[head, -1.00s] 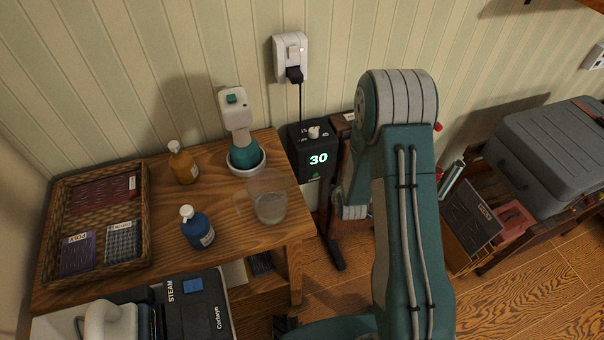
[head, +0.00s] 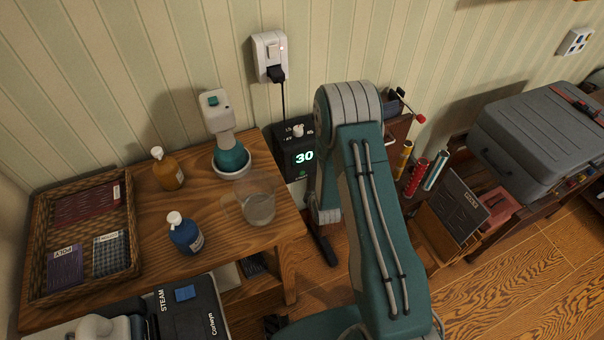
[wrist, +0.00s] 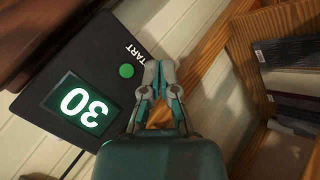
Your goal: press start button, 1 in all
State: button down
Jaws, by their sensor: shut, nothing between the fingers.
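The start button is a small green round button (wrist: 126,71) beside the word START on a black timer box, seen in the wrist view. The box's display (wrist: 79,108) glows with a green 30. My gripper (wrist: 159,64) is shut and empty, with its fingertips just right of the button in that view; I cannot tell the gap in depth. My arm hides part of that area, and the gripper is out of sight there.
A wooden table (head: 185,215) stands left of the box, with a glass measuring jug (head: 259,208), a blue bottle (head: 185,235) and an amber bottle (head: 168,170) on it. The wall outlet (head: 269,56) has a black plug. A grey case (head: 540,135) stands at right.

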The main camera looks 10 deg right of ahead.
aim_at(302, 175)
jog(key=shift+w+a, duration=0.2)
jog(key=shift+w, duration=0.85)
jog(key=shift+w+a, duration=0.25)
jog(key=shift+w, duration=0.8)
jog(key=shift+w+a, duration=0.2)
jog(key=shift+w, duration=0.85)
jog(key=shift+w, duration=0.1)
jog(key=shift+w+r, duration=0.1)
jog(key=shift+w, duration=0.2)
jog(key=shift+w+a, duration=0.1)
jog(key=shift+w, duration=0.25)
jog(key=shift+s, duration=0.75)
jog(key=shift+s+d, duration=0.2)
jog(key=shift+s, duration=0.6)
jog(key=shift+s+d, duration=0.25)
jog(key=shift+s, duration=0.6)
jog(key=shift+s+d, duration=0.2)
jog(key=shift+s, duration=0.6)
